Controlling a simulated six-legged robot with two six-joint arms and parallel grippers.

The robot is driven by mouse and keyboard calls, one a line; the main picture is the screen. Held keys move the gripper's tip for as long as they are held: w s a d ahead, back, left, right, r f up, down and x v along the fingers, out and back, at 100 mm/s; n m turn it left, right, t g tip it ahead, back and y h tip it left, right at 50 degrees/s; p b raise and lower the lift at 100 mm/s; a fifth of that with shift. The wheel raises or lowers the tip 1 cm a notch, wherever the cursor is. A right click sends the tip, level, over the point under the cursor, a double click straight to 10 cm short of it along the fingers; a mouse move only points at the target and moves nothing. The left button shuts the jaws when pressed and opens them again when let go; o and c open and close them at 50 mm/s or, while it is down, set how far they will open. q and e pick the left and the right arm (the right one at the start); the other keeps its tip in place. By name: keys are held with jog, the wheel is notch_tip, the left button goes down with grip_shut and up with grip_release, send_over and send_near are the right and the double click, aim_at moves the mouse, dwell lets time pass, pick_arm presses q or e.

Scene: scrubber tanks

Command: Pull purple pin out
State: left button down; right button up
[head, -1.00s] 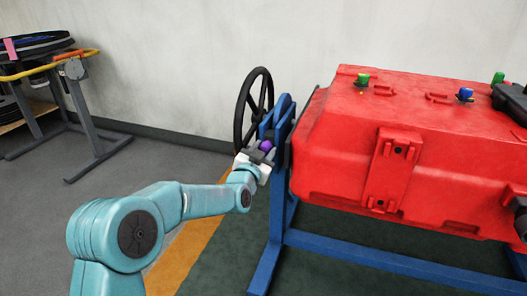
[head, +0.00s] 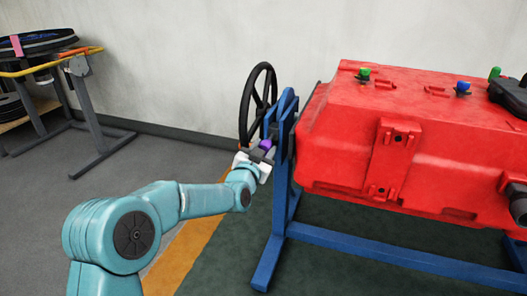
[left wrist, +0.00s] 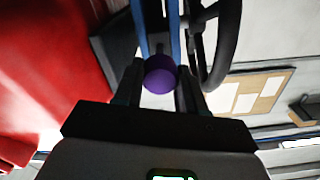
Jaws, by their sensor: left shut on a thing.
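The purple pin (head: 265,145) is at the left end of the blue stand (head: 279,200), beside the black handwheel (head: 258,100). My left gripper (head: 256,156) is at the pin. In the left wrist view the round purple pin head (left wrist: 160,74) sits between the two dark fingers of my left gripper (left wrist: 159,84), which is shut on it. The blue frame bars show just beyond the pin head. The pin's shaft is mostly hidden, so I cannot tell how far it sits in the frame. My right gripper is not in view.
The red tank (head: 400,140) rests on the blue stand to the right, with green and blue knobs on top. A grey table with a yellow edge (head: 60,62) stands at the far left. The floor between is clear.

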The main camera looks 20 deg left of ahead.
pick_arm(q)
jog(key=shift+s+d+r, duration=0.1)
jog(key=shift+s+r, duration=0.05)
jog(key=shift+s, duration=0.05)
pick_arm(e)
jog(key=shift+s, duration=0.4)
pick_arm(q)
jog(key=c, duration=0.6)
grip_release()
jog(key=shift+r, duration=0.1)
jog(key=shift+c, duration=0.2)
jog(key=shift+w, duration=0.1)
jog(key=s+p, duration=0.2)
jog(key=s, duration=1.4)
jog(key=shift+s+a+f+p, duration=0.2)
jog(key=shift+a+p, duration=0.1)
jog(key=shift+p, duration=0.1)
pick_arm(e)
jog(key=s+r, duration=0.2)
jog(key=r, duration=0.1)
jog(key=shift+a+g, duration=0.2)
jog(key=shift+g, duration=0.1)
